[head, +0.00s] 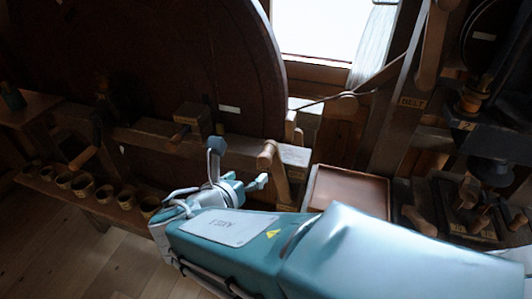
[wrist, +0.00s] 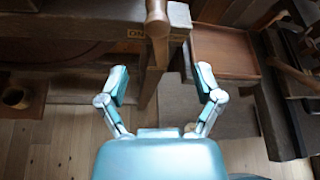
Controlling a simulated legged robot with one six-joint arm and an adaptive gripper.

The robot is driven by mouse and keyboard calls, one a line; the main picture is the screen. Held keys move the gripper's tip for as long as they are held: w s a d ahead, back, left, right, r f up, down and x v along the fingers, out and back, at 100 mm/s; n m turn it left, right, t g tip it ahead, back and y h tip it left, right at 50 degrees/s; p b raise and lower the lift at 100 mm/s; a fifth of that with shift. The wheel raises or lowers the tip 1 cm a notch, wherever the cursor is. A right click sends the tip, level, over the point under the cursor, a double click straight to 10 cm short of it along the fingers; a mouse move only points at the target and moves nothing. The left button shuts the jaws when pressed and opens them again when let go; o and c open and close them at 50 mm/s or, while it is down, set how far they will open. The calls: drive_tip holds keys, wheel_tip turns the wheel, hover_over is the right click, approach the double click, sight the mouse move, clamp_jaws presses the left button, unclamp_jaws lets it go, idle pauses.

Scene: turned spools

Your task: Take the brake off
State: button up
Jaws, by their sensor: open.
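A wooden lever (head: 268,158) with a rounded knob stands at the right end of the bench beam, in front of the big dark wheel (head: 200,60). In the wrist view the lever (wrist: 157,24) runs down from the top middle, beside a small label (wrist: 136,33) reading ON. My gripper (head: 238,164) is open, just left of the lever in the head view. In the wrist view my gripper (wrist: 162,78) has one finger on each side of the lever's line, touching neither. Whether the lever lies between the fingertips or beyond them, I cannot tell.
A shallow brown tray (head: 348,190) lies right of the lever. A post labelled BELT (head: 412,102) and dark machinery with wooden handles (head: 480,200) stand farther right. Several small round cups (head: 82,184) line a low shelf at the left. Wooden floor (head: 45,240) is clear.

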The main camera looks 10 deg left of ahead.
sight(262, 162)
drive_tip(key=x, duration=1)
drive_tip(key=shift+w+a+f, duration=0.15)
drive_tip(key=shift+w+a, duration=0.05)
drive_tip(key=shift+w, duration=0.1)
clamp_jaws()
